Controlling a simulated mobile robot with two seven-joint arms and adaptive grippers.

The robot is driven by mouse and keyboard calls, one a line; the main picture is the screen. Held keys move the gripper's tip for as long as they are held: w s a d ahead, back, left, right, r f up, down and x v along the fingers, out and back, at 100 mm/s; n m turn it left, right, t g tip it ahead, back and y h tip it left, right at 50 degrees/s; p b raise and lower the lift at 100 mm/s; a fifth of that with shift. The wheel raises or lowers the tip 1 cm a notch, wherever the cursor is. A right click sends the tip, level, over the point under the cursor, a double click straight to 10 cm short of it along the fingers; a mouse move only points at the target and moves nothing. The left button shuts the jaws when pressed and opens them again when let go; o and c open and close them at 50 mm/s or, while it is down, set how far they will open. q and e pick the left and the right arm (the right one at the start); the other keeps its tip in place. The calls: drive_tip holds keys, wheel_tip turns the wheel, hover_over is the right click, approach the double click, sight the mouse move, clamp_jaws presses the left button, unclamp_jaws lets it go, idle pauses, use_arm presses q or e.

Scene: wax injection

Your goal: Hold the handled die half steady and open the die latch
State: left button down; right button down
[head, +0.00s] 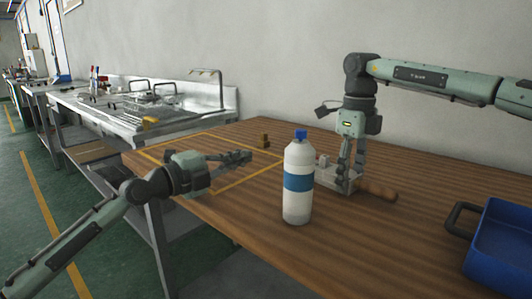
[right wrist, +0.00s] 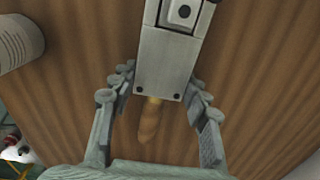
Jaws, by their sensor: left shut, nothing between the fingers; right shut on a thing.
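The die is a grey metal block (right wrist: 166,60) with a brown wooden handle (right wrist: 150,122), lying on the wooden table. In the head view the die (head: 326,178) is partly hidden behind the bottle and my right gripper, and its handle (head: 378,193) points right. My right gripper (head: 347,186) points down and is shut on the die, one finger along each side near the handle end. A square fitting with a dark round stud (right wrist: 183,12) sits on top of the block; I cannot tell whether it is the latch. My left gripper (head: 245,158) is shut and empty, left of the die and apart from it.
A white bottle with a blue band (head: 298,183) stands in front of the die, between my grippers. A blue tray (head: 497,238) is at the right. Yellow tape (head: 247,184) marks the table's left part.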

drive_tip(key=c, duration=0.7)
unclamp_jaws()
drive_tip(key=shift+r, duration=0.1)
